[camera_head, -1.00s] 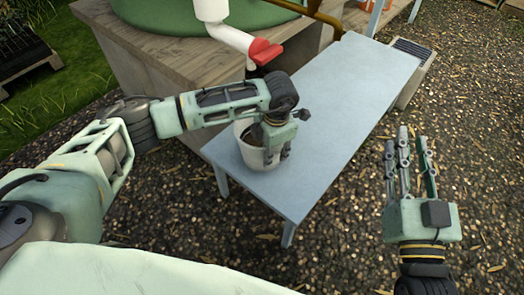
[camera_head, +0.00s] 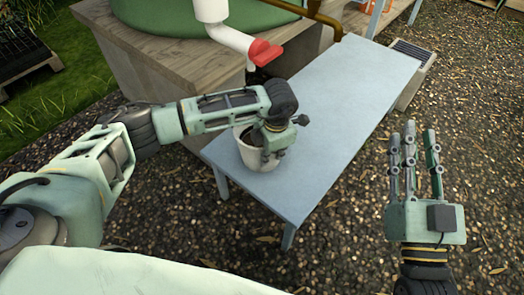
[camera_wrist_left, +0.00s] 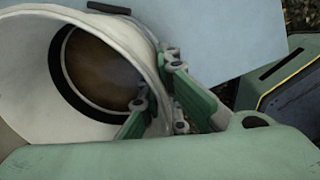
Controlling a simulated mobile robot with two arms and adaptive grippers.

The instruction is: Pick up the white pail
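The white pail (camera_head: 252,154) stands near the front left end of the blue-grey table (camera_head: 335,100). My left gripper (camera_head: 272,148) is over its right side, pointing down. In the left wrist view the pail (camera_wrist_left: 100,22) shows its open mouth and brownish inside. There my left gripper (camera_wrist_left: 160,98) has fingers on both sides of the pail's wall, and their tips converge on it. It looks shut on the rim; the exact contact is partly hidden. My right gripper (camera_head: 415,140) is empty, off the table's right side, its fingers apart and pointing up.
A wooden platform (camera_head: 150,65) with a green tank (camera_head: 190,20) stands behind. The table's middle and far end are clear. Leaf-strewn gravel surrounds it.

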